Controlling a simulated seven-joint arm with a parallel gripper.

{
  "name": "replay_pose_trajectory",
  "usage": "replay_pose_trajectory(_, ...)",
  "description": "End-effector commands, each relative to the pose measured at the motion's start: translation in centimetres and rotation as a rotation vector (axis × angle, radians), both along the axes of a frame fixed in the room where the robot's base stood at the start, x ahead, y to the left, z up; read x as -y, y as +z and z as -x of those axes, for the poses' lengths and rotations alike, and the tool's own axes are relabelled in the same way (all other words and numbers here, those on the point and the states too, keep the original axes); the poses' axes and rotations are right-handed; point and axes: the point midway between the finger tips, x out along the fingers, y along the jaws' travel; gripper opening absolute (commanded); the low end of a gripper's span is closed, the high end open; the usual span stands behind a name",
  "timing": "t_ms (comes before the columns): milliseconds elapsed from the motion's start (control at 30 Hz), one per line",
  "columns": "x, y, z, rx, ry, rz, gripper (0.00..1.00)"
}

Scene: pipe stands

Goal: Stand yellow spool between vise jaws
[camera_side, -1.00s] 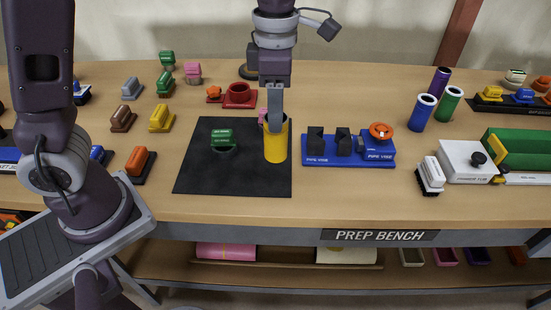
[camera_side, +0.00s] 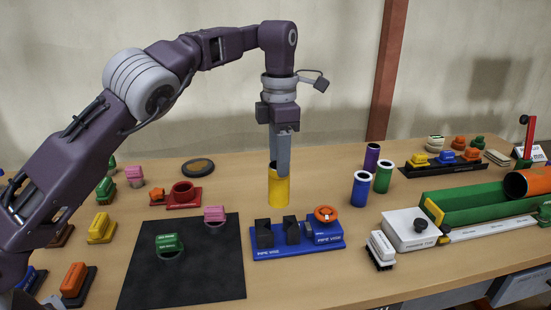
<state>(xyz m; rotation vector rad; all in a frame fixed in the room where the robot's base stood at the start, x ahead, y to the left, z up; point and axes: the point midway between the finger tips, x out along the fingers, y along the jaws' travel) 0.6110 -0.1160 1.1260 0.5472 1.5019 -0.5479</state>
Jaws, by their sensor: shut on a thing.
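The yellow spool (camera_side: 279,190) is an upright, open-topped tube. My gripper (camera_side: 274,170) points straight down and is shut on the spool's rim at the top. The blue pipe vise (camera_side: 300,248) is nearer the camera than the spool in the picture. Its two dark jaws (camera_side: 264,234) and (camera_side: 291,231) stand upright with a gap between them. The spool's lower end shows just above and behind this gap in the picture, apart from the jaws. I cannot tell its exact height over the bench.
An orange handwheel (camera_side: 326,214) tops the vise's right end. A black mat (camera_side: 200,285) with green (camera_side: 168,243) and pink (camera_side: 214,215) pieces lies left. Blue (camera_side: 361,190), green (camera_side: 383,177) and purple (camera_side: 371,157) tubes stand right. A red ring stand (camera_side: 183,194) is behind the mat.

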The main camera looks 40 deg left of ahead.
Motion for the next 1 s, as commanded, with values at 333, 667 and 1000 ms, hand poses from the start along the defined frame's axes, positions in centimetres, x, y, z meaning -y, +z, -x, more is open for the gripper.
replay_pose_trajectory(333,0.0,-3.5,0.1,-0.001,0.0,0.002,0.0)
replay_pose_trajectory(667,0.0,-5.6,0.0,0.001,-0.001,0.001,0.0)
replay_pose_trajectory(1000,0.0,-5.6,0.0,0.002,-0.001,0.001,0.0)
